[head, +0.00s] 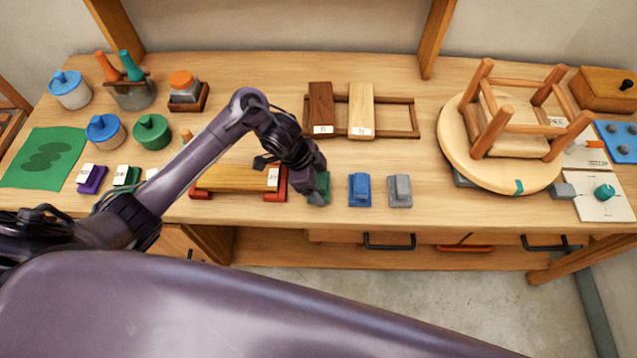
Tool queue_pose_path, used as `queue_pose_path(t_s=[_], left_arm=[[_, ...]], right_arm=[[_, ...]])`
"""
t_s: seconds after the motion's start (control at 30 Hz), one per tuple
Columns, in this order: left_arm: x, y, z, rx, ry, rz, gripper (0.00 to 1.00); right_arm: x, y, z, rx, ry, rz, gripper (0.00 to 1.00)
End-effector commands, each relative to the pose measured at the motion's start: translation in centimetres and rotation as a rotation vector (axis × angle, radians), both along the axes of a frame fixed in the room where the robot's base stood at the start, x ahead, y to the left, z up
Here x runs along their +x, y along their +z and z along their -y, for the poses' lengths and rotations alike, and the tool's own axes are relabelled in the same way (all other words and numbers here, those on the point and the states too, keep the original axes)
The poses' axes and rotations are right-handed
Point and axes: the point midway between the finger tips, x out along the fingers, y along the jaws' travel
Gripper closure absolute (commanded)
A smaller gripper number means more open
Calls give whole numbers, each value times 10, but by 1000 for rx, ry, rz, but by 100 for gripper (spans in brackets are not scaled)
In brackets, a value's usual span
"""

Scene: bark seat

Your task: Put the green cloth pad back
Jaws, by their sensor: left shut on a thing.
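The green cloth pad (324,183) is a small block, mostly hidden behind my left gripper. It is at the left end of a short row near the front of the bench, beside a blue pad (360,190) and a grey pad (399,191). My left gripper (318,196) reaches down over the green pad and is shut on it. I cannot tell whether the pad touches the bench top. My right gripper is not in view.
A wooden bar on red supports (236,179) is just left of the gripper. Behind are two boards (361,110) on a rack (403,117). An upturned stool (500,165) is at right. Lidded jars (152,132) and a green mat (20,175) are at left.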

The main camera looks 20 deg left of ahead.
Motion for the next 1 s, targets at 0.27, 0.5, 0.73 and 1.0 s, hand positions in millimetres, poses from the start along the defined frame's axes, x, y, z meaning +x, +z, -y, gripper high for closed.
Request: queue_pose_path(t_s=[0.27, 0.5, 0.73, 1.0], left_arm=[[1, -8, 0, 0, 0, 2, 42], [0, -11, 0, 0, -1, 1, 19], [0, -11, 0, 0, -1, 1, 2], [1, -5, -1, 0, 0, 3, 2]], right_arm=[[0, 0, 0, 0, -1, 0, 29], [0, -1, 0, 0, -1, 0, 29], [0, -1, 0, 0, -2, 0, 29], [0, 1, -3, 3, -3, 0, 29]])
